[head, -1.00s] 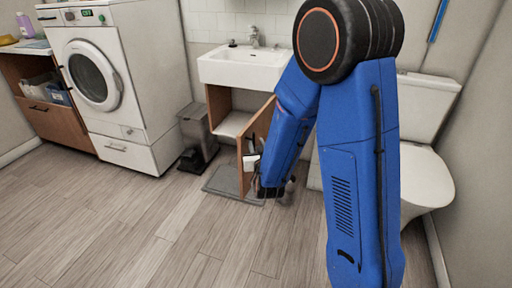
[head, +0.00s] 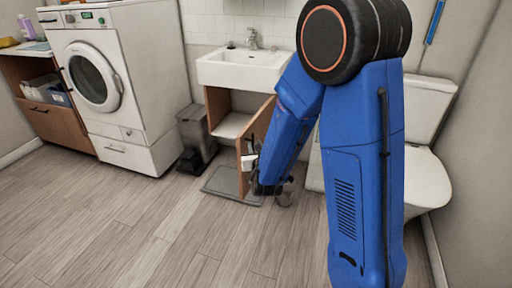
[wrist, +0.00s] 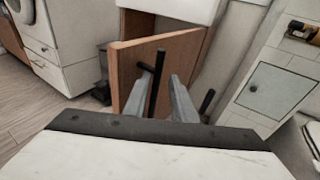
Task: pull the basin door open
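The basin door (head: 258,132) is a brown wooden panel under the white basin (head: 243,69). It stands swung out from the cabinet, whose inside shows to its left. In the wrist view the door (wrist: 135,65) has an upright black bar handle (wrist: 156,85) on its face. My gripper (wrist: 164,77) is at the handle, its two grey fingers apart with the bar between them, nearer the left finger. I cannot tell whether a finger touches the bar.
A grey bin (head: 195,132) and the washing machine (head: 105,85) stand left of the cabinet. A grey mat (head: 225,183) lies on the floor below the door. The toilet (head: 425,175) is to the right. The floor at front left is clear.

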